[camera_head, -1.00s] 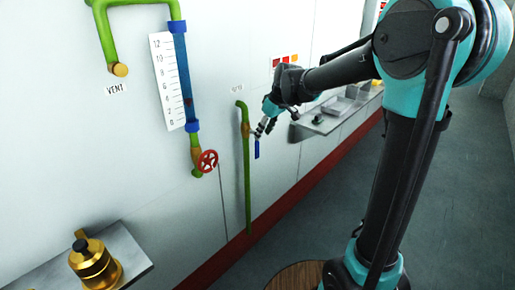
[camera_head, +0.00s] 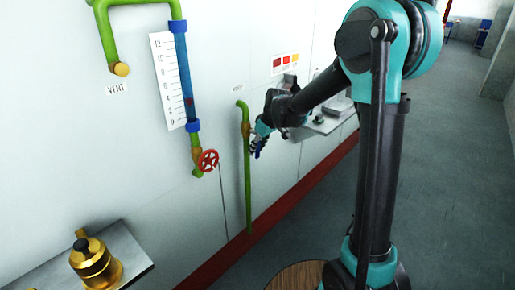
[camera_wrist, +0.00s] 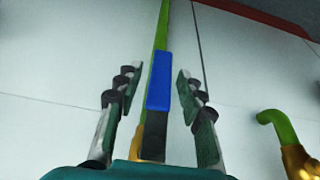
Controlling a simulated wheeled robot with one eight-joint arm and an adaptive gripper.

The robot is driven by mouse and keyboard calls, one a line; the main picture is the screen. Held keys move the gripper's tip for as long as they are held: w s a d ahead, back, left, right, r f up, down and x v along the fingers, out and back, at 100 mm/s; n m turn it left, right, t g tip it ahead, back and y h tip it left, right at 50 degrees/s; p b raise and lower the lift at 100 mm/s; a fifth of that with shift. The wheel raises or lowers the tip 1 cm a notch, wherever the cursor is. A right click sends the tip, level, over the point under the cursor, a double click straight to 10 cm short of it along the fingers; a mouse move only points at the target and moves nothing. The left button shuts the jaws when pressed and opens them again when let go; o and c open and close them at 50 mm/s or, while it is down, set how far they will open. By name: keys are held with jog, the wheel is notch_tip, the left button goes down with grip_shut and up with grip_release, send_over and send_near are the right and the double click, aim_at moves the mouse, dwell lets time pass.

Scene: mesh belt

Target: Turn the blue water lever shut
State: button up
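The blue water lever (camera_head: 257,153) hangs from a brass valve on the upright green pipe (camera_head: 247,190), partly hidden by my gripper in the head view. In the wrist view the lever's blue sleeve (camera_wrist: 159,80) and dark metal stem line up roughly with the green pipe behind. My gripper (camera_wrist: 159,88) is open, with one finger on each side of the lever. A gap shows between the lever and each finger. In the head view my gripper (camera_head: 257,146) is at the lever.
A red handwheel (camera_head: 208,161) and a gauge tube (camera_head: 182,80) are left of the pipe. A brass vessel (camera_head: 95,263) stands on a shelf at lower left. A metal sink (camera_head: 325,122) is behind my arm. The white wall is close behind the lever.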

grip_shut()
